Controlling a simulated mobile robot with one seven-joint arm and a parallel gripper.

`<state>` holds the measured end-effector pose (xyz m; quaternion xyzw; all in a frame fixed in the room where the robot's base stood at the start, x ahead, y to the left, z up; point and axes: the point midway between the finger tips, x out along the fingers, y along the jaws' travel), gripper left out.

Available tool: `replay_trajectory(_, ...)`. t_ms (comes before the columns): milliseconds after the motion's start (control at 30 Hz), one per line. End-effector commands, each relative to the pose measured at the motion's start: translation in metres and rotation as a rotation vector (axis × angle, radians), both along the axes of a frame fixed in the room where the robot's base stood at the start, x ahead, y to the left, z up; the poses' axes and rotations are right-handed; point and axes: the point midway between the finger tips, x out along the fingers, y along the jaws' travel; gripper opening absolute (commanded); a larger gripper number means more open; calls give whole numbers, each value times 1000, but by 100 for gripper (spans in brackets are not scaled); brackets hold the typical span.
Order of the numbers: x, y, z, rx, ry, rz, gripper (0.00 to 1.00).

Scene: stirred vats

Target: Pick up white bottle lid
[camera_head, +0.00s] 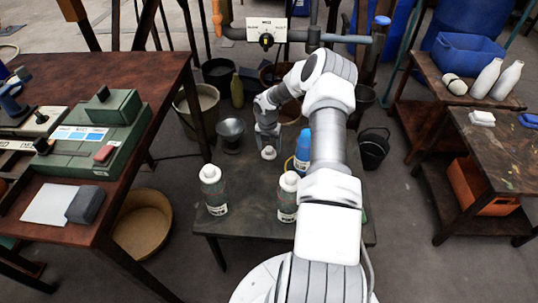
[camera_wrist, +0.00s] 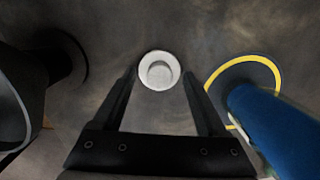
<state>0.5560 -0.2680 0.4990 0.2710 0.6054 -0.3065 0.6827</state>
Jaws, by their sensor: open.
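The white bottle lid (camera_wrist: 159,70) lies on the dark table, round and pale with a raised ring in the middle. In the wrist view it sits just beyond and between my gripper's open fingers (camera_wrist: 158,88). In the head view the lid (camera_head: 268,153) is a small white piece on the table, right below my gripper (camera_head: 267,138). My gripper points down over it, open and empty. I cannot tell its exact height above the lid.
A blue bottle (camera_wrist: 275,125) with a yellow ring (camera_wrist: 277,75) stands close on the right. A grey metal bowl (camera_head: 231,132) stands to the left. Two white-capped bottles (camera_head: 213,190) (camera_head: 287,197) stand at the table's near side. Bare table (camera_head: 248,185) lies between them.

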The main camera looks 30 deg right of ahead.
Motion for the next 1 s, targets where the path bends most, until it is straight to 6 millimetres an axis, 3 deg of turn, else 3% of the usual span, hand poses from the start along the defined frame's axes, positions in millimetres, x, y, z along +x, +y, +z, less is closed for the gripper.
replay_trajectory(200,1,0,-1,0,-1,0,75)
replay_trajectory(633,1,0,0,0,-1,0,0)
replay_trajectory(1000,1,0,3,0,-1,0,0)
